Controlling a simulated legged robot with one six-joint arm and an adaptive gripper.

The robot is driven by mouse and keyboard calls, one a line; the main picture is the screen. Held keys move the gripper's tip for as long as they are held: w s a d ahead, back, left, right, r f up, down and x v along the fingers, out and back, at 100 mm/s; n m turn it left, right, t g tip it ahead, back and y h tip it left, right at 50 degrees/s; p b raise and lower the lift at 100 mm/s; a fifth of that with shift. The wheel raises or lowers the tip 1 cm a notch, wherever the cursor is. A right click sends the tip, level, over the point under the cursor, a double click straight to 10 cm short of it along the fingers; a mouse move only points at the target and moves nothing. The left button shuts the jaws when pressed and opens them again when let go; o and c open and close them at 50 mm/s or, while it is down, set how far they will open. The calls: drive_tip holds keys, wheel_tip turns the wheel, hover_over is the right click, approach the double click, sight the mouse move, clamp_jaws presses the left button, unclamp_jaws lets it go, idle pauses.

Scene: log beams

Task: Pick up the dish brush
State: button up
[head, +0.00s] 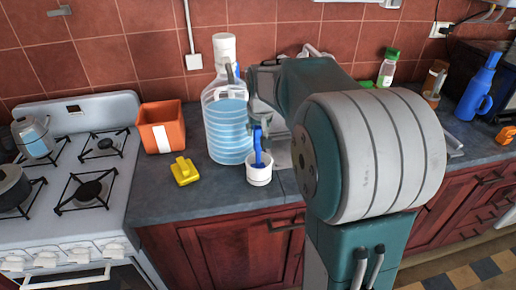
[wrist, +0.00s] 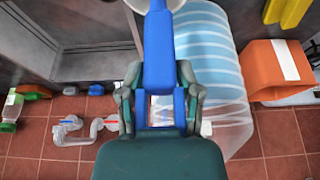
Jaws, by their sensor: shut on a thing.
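The dish brush is blue and stands upright in a small white cup (head: 259,174) on the counter. In the head view its handle (head: 257,148) rises above the cup rim; its lower end is hidden inside. In the wrist view the blue handle (wrist: 160,60) runs between my fingers toward the white cup (wrist: 145,4) at the top edge. My gripper (wrist: 160,88) is shut on the dish brush, with a finger on each side of it. In the head view my gripper (head: 255,112) is over the cup, partly hidden by my arm.
A large clear bottle with blue bands (head: 228,125) stands close behind and left of the cup. A yellow item (head: 184,171) and an orange container (head: 162,127) are farther left, by the white stove (head: 75,190). A blue bottle (head: 478,90) stands at the far right.

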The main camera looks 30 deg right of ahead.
wheel_tip(320, 180, up, 10)
drive_tip(key=shift+d+r, duration=0.1)
idle(0.4)
drive_tip(key=shift+s, duration=0.1)
